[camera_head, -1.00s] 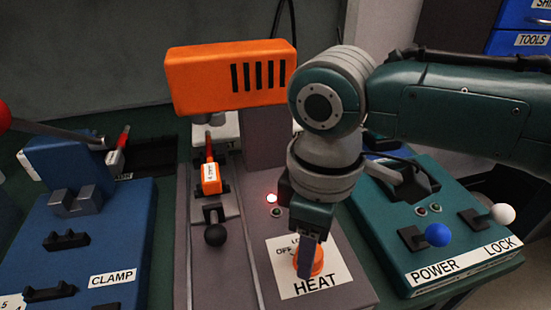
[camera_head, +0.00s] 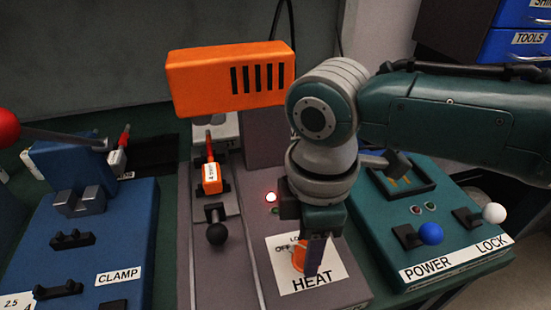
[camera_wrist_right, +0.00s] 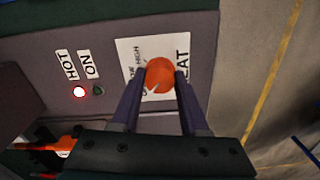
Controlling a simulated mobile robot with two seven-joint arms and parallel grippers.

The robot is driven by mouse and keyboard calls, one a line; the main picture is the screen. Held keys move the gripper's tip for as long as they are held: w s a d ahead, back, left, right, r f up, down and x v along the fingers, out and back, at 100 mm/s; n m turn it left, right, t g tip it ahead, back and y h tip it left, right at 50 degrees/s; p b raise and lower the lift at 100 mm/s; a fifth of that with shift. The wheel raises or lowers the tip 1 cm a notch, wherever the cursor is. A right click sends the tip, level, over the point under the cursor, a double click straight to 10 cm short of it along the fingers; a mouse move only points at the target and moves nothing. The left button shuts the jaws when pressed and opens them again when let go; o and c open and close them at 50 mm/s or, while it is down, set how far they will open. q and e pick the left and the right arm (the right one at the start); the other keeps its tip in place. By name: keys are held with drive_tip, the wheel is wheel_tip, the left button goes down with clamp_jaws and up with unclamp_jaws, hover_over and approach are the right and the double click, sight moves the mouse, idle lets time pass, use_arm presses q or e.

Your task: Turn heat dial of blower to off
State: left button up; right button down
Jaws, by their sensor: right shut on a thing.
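The orange heat dial (camera_head: 298,257) sits on a white label marked HEAT (camera_head: 318,278) on the grey blower base. My right gripper (camera_head: 315,258) points down over it and hides part of the dial and of the OFF and LOW marks. In the right wrist view the dial (camera_wrist_right: 159,75) is between the two fingers of the right gripper (camera_wrist_right: 160,90), which is shut on it. The orange blower (camera_head: 230,78) stands behind. A red lamp (camera_wrist_right: 79,91) labelled HOT is lit; the ON lamp (camera_wrist_right: 98,90) looks dark green. My left gripper is not seen.
A blue clamp fixture (camera_head: 85,240) stands at the left, with a red-knobbed lever (camera_head: 8,125) above it. A green POWER and LOCK panel (camera_head: 440,240) with blue and white knobs is at the right. A black-knobbed lever (camera_head: 216,233) is left of the dial.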

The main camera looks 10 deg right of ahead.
drive_tip(key=shift+c, duration=2.1)
unclamp_jaws()
wheel_tip(320, 180, up, 10)
drive_tip(key=p, duration=0.2)
